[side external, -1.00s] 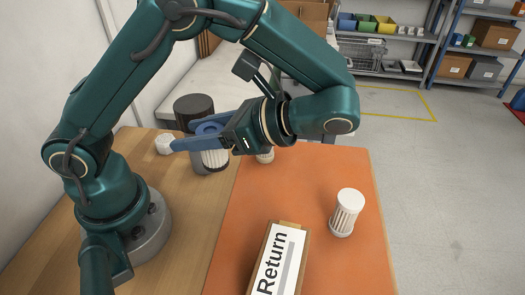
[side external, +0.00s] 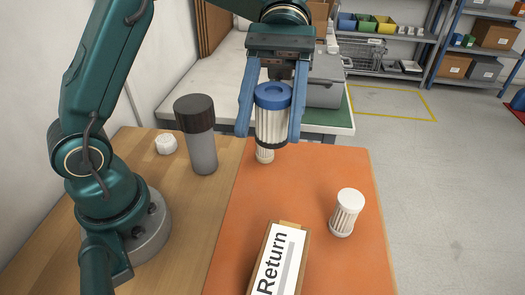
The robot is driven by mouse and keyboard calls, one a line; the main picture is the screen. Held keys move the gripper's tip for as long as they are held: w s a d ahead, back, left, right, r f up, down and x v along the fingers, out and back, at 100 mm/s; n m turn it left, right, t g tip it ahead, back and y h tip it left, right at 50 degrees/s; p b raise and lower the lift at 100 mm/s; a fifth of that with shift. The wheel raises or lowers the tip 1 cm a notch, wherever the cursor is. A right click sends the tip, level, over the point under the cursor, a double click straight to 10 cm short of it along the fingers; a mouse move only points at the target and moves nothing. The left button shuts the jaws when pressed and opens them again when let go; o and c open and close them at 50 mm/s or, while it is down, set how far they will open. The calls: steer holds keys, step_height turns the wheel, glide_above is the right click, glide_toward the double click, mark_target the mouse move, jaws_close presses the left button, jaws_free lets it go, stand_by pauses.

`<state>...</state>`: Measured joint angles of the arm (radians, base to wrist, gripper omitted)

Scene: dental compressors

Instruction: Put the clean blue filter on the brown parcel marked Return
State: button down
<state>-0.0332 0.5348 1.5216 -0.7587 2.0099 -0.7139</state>
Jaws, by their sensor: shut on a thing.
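The blue-capped filter (side external: 272,120) has a pale pleated body with a dark band near its bottom. My gripper (side external: 270,122) is shut on it, with one blue finger on each side, and holds it upright above the far part of the orange mat. The brown parcel (side external: 303,262) lies at the front of the mat, with a white label reading "Return" facing up. The parcel is nearer the camera than the filter, and its near end is cut off by the frame.
A white-capped filter (side external: 346,213) stands on the orange mat (side external: 240,225), right of the parcel. A grey canister with dark lid (side external: 202,140) and a small white piece (side external: 166,144) stand left on the wood.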

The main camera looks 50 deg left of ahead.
steer(key=shift+w+f, duration=0.1)
steer(key=shift+f, duration=0.05)
steer(key=s+d+f, duration=0.2)
steer(key=d, duration=0.1)
steer(key=s+d+f, duration=0.2)
steer(key=d, duration=0.1)
steer(key=s+d+f, duration=0.2)
steer(key=d+f, duration=0.1)
steer(key=shift+d, duration=0.25)
steer(key=shift+w+f, duration=0.1)
steer(key=shift+f, duration=1.8)
steer(key=shift+f, duration=0.1)
steer(key=shift+c, duration=1.5)
jaws_free()
